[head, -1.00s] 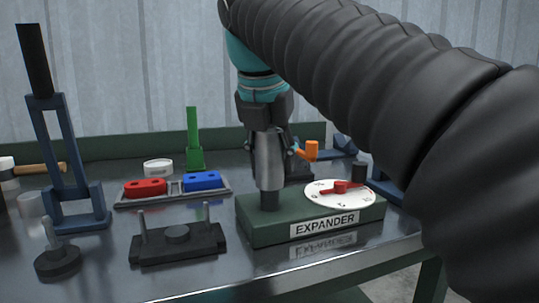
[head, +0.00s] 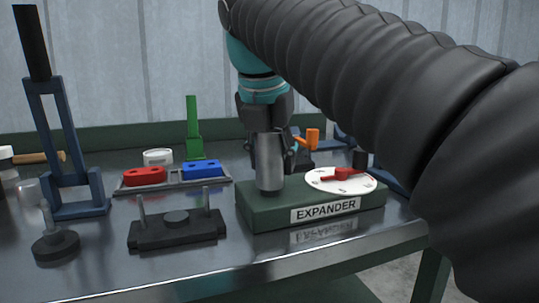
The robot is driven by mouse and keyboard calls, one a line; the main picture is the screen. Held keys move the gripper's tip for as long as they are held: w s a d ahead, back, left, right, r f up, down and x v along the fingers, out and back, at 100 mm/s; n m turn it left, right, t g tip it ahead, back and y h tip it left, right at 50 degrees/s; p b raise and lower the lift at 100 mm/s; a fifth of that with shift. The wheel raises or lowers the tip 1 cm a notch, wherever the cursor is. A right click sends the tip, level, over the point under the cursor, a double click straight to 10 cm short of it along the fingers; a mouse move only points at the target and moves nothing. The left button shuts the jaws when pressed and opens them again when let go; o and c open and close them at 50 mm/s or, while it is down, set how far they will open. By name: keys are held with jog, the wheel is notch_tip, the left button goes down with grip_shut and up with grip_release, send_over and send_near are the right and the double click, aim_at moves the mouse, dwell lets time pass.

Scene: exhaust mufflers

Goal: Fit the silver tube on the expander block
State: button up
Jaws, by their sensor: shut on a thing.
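The silver tube (head: 269,163) stands upright on the left part of the green expander block (head: 263,209), which bears the label EXPANDER. The tube's lower end reaches down close to the block's top, and the dark post seen there earlier is now hidden by the tube. My gripper (head: 268,137) is shut on the tube's upper part, pointing down from above. A white dial (head: 320,182) with a red pointer (head: 342,174) sits on the right part of the block.
A tray with a red block (head: 145,176) and a blue block (head: 201,169) lies left of the expander. A black fixture with two pins (head: 178,232) stands in front left. A blue press frame (head: 82,208) stands at far left. An orange-tipped part (head: 312,136) is behind the expander.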

jog(key=shift+f+b, duration=0.4)
jog(key=shift+f, duration=0.35)
jog(key=o, duration=1.3)
